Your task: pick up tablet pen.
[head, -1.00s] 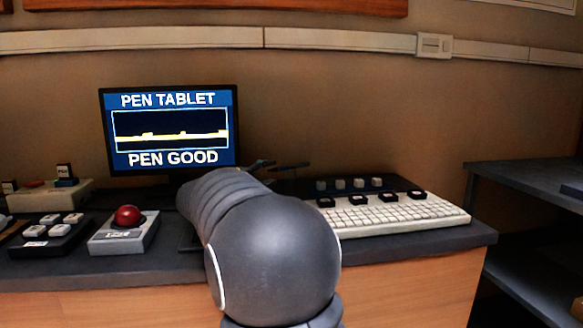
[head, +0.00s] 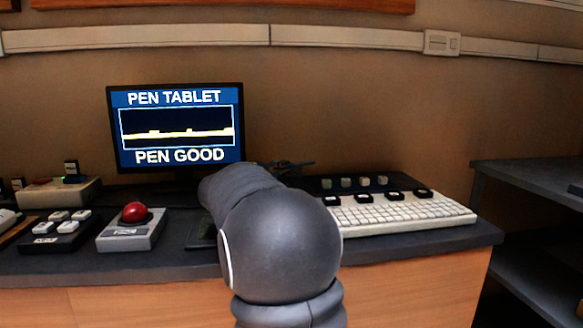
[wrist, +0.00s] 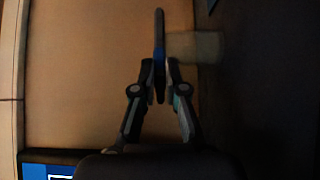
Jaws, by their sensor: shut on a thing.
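The tablet pen (wrist: 159,40) is a thin dark stick with a blue band, seen in the wrist view. My gripper (wrist: 160,78) is shut on it, one finger on each side, and the pen sticks out beyond the fingertips. In the head view only a dark bit of my gripper (head: 292,165) shows behind my arm, in front of the wall and right of the monitor; the pen cannot be made out there. A dark flat tablet (head: 201,236) shows partly at the left of my arm on the desk, the rest hidden.
A monitor (head: 178,127) reading "PEN TABLET" and "PEN GOOD" stands at the back. A red trackball unit (head: 131,230) and a small keypad (head: 60,232) lie to the left. A white keyboard (head: 400,214) lies right of my arm. A dark shelf (head: 530,180) stands farther right.

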